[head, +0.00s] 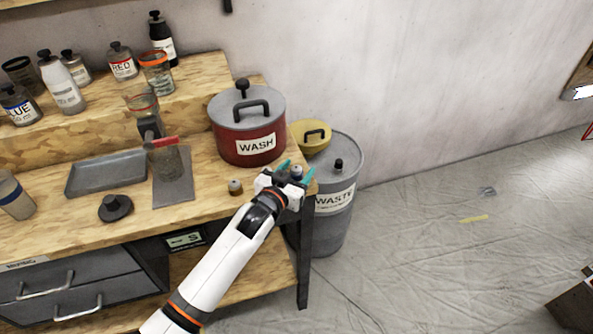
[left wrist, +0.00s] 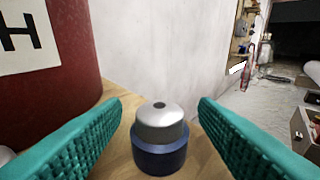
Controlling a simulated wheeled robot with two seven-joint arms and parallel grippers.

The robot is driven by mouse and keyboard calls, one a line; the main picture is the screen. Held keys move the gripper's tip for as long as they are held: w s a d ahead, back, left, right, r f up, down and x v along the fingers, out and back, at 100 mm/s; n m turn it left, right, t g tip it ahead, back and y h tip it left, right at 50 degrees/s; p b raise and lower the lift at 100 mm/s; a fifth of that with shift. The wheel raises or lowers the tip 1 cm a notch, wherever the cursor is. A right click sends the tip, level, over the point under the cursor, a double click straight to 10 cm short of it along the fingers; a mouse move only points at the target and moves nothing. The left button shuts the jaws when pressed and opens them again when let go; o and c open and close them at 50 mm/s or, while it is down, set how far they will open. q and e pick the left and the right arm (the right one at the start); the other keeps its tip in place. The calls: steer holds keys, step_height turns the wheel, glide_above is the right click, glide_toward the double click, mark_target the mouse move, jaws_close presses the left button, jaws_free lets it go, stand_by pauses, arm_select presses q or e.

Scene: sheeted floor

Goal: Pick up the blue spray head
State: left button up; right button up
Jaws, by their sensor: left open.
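The blue spray head (left wrist: 159,140) has a grey domed top and a dark blue lower ring. It stands upright on the wooden bench, near the bench's right end. In the head view the spray head (head: 296,173) shows small between the fingertips. My left gripper (head: 290,171) is open, with teal fingers on either side of the spray head. In the left wrist view my left gripper (left wrist: 159,125) has a finger at each side, with a visible gap to the spray head. My right gripper is not in view.
A red WASH pot (head: 248,128) with a grey lid stands just behind and left of my gripper. A grey WASTE drum (head: 335,210) stands beyond the bench's right end. A second small cap (head: 235,187) sits left of my gripper. A grey tray (head: 107,173) lies farther left.

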arm_select(q)
steer(key=shift+w, duration=0.15)
steer(key=c, duration=1)
